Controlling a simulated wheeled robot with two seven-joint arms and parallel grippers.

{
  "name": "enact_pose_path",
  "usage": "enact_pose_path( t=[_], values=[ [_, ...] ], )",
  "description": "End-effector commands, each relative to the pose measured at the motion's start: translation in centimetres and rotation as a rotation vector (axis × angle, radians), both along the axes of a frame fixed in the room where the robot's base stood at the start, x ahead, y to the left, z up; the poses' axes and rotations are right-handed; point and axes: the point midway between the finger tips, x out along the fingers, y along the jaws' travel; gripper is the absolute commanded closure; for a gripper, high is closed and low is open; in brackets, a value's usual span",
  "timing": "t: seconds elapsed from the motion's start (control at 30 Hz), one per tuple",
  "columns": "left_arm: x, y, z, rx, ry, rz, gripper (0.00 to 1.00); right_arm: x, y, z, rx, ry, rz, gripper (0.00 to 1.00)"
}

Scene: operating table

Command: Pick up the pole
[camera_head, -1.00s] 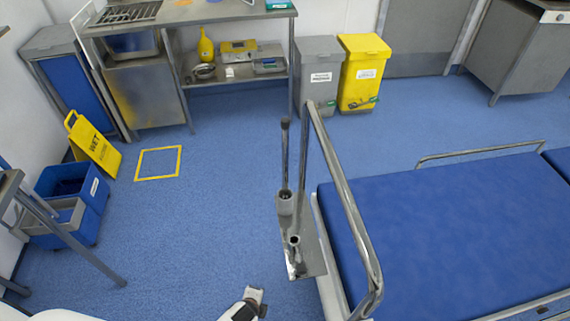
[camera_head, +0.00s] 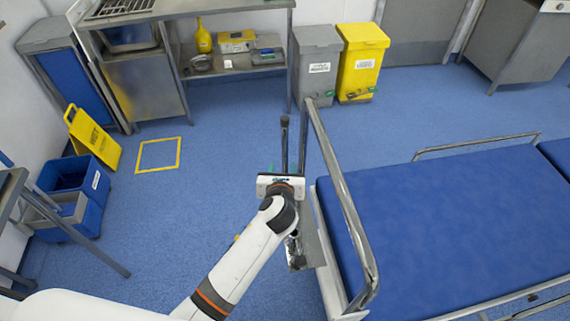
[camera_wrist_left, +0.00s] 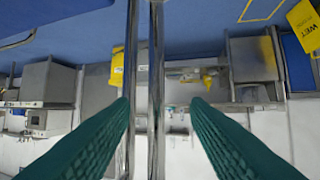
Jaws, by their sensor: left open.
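The pole (camera_head: 284,135) is a thin upright metal rod with a dark tip, standing at the end of the blue bed. In the left wrist view, the pole (camera_wrist_left: 156,90) runs vertically between two green fingers (camera_wrist_left: 160,112), which are open with gaps on both sides. My right gripper is not in view.
The bed's curved metal rail (camera_head: 340,190) stands close to the right of the pole; it also shows in the wrist view (camera_wrist_left: 131,60). The blue bed (camera_head: 450,225) fills the right. Open blue floor (camera_head: 215,190) lies to the left.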

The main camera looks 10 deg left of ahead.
Motion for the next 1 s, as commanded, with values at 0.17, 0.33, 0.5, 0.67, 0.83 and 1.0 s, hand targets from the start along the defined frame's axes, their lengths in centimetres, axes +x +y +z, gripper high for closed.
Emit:
enact_pose_path(
  t=[0.17,0.33,0.5,0.67,0.83,1.0],
  values=[
    [1.3,0.2,-0.6,-0.002,0.001,0.0,0.58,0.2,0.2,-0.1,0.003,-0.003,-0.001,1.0],
    [2.9,0.2,-1.3,-0.004,0.001,0.001,0.58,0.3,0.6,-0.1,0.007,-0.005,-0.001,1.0],
    [5.1,0.4,-2.3,-0.004,0.001,0.001,0.58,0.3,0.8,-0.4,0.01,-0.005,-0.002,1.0],
    [6.0,0.6,-2.7,-0.004,0.001,-0.001,0.58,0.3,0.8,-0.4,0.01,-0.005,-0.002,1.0],
    [6.0,0.6,-2.7,-0.004,0.0,-0.001,0.58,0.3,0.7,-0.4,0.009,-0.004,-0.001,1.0],
    [6.0,0.6,-2.7,-0.004,0.001,-0.001,0.77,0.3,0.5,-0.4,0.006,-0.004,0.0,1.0]
  ],
)
